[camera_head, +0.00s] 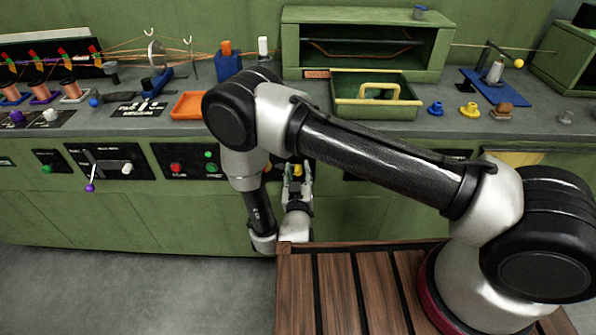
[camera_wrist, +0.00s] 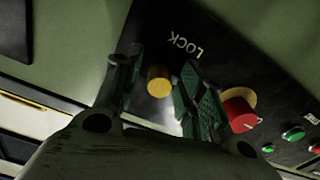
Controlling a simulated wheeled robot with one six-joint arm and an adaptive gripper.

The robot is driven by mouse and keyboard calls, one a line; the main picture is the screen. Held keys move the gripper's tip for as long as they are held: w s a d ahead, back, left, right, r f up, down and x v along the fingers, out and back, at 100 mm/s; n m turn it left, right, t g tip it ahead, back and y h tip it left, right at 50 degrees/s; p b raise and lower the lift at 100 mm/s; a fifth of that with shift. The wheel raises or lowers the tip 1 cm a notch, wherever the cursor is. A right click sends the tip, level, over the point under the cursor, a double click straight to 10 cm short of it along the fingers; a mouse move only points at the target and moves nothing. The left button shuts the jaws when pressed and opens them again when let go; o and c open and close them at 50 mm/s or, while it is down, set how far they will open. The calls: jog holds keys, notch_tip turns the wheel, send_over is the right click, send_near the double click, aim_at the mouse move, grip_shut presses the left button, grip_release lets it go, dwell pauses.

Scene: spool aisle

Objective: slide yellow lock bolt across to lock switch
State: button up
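The yellow lock bolt knob (camera_wrist: 159,82) stands out from a black panel (camera_wrist: 215,38) marked LOCK in the wrist view. The two dark green finger pads of my gripper (camera_wrist: 160,70) are apart, one on each side of the knob. Small gaps show beside the knob, so the gripper looks open. A red switch knob (camera_wrist: 238,114) with a yellow piece behind it sits right of the right finger. In the head view, my gripper (camera_head: 298,178) is at the front of the green cabinet, with a bit of yellow bolt (camera_head: 297,169) between its fingers. My arm hides much of this panel.
Green and red buttons (camera_wrist: 293,134) lie right of the red knob. A panel with a purple-tipped lever (camera_head: 90,187) is further left on the cabinet front. A green tray (camera_head: 375,113) and an orange tray (camera_head: 187,106) rest on the worktop above. Bare floor (camera_head: 120,290) shows at left.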

grip_shut()
jog(key=shift+a, duration=1.7)
jog(key=shift+o, duration=1.4)
grip_release()
notch_tip(320, 180, up, 10)
